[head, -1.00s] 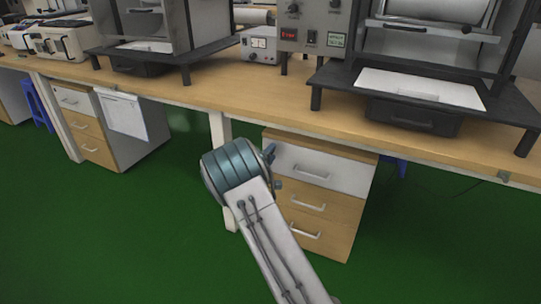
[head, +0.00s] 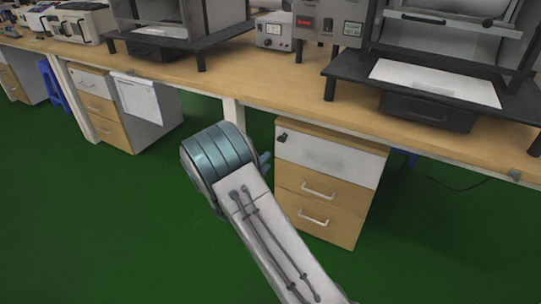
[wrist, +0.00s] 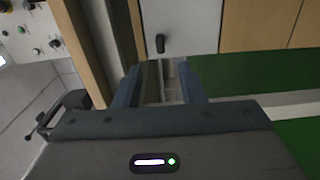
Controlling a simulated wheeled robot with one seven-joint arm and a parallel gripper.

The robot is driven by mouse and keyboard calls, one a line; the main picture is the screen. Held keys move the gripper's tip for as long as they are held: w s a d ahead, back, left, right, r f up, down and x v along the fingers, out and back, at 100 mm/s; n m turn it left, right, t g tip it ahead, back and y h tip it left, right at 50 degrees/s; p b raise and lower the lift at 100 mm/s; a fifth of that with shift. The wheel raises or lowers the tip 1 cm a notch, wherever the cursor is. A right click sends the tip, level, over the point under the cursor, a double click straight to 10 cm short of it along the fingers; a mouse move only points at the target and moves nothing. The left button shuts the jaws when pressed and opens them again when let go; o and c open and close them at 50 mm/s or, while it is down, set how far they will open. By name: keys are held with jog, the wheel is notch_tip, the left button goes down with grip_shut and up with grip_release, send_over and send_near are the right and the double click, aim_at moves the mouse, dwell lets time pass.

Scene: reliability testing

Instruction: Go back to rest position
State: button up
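My arm reaches up from the bottom of the head view, and its teal joint stands in front of the wooden bench (head: 262,98). My gripper (wrist: 160,75) shows in the wrist view as two blue-grey fingers with a clear gap between them. It is open, and I see nothing held in the gap. In the head view the gripper is mostly hidden behind my arm; a small blue part shows at the joint's right side. The drawer cabinet (head: 330,185) stands under the bench, to the right of my arm.
Two dark-framed machines stand on the bench, one at the right (head: 430,75) and one at the left (head: 180,40). A small grey control box (head: 273,32) sits between them. Another cabinet (head: 125,110) and a blue stool (head: 52,85) are at the left. The green floor (head: 90,220) is clear at left.

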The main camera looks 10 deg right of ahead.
jog(key=shift+s+a, duration=0.15)
jog(key=shift+s, duration=0.05)
dwell(0.3)
